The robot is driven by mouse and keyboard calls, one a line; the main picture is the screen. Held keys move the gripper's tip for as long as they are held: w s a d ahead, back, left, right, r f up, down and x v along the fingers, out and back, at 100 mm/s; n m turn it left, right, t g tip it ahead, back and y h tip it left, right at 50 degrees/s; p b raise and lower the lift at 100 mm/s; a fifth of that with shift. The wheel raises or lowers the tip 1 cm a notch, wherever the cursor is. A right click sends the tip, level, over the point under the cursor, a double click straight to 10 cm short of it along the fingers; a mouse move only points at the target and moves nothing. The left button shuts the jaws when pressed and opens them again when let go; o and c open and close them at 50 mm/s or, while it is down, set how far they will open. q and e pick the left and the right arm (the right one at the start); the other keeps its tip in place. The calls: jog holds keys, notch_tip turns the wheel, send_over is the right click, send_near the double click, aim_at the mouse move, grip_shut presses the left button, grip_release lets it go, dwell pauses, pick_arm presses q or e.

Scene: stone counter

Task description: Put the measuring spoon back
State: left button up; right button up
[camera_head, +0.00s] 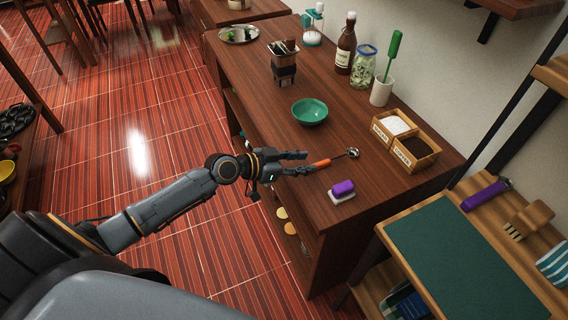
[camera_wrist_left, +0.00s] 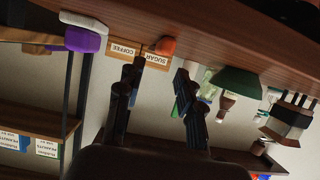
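The measuring spoon, with an orange handle (camera_head: 321,163) and a metal bowl end (camera_head: 353,152), lies on the wooden counter. Its handle points toward my left gripper (camera_head: 305,163), whose fingers are spread at the handle's near end. In the left wrist view, which is turned over, the orange handle end (camera_wrist_left: 165,46) shows just beyond the gap between the open fingers (camera_wrist_left: 157,75). The fingers do not close on it. A two-part wooden box labelled sugar (camera_head: 391,127) and coffee (camera_head: 414,148) stands behind the spoon. My right gripper is not seen.
A purple-and-white sponge (camera_head: 342,190) lies near the spoon in front. A green bowl (camera_head: 309,111) stands behind the gripper. A white cup (camera_head: 381,92) with a green utensil, a jar (camera_head: 362,66) and a bottle (camera_head: 345,45) line the wall side.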

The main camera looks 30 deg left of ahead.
pick_arm(q)
jog(key=b+v, duration=0.1)
jog(key=v, duration=0.6)
jog(key=shift+s, duration=0.1)
jog(key=s+a+f+n+g+y, duration=0.1)
jog(key=s+a+f+n+y, duration=0.2)
jog(key=f, duration=0.8)
jog(key=s+a+f+n+g+y, duration=0.1)
jog(key=s+a+f+y, duration=0.2)
jog(key=f, duration=0.7)
jog(key=s+a+f+n+g+y, duration=0.1)
jog(key=s+a+f+n, duration=0.3)
jog(key=f, duration=0.7)
jog(key=s+d+f+m+g+y, duration=0.1)
jog(key=s+f+m+g, duration=0.15)
jog(key=s+f, duration=0.85)
jog(key=s+d+f+g, duration=0.2)
jog(key=s+d+f, duration=0.2)
jog(key=s, duration=0.6)
jog(key=s+d+f+g, duration=0.2)
jog(key=s+d+f, duration=0.3)
jog(key=s, duration=0.5)
jog(key=shift+s+d, duration=0.3)
jog(key=shift+d, duration=0.4)
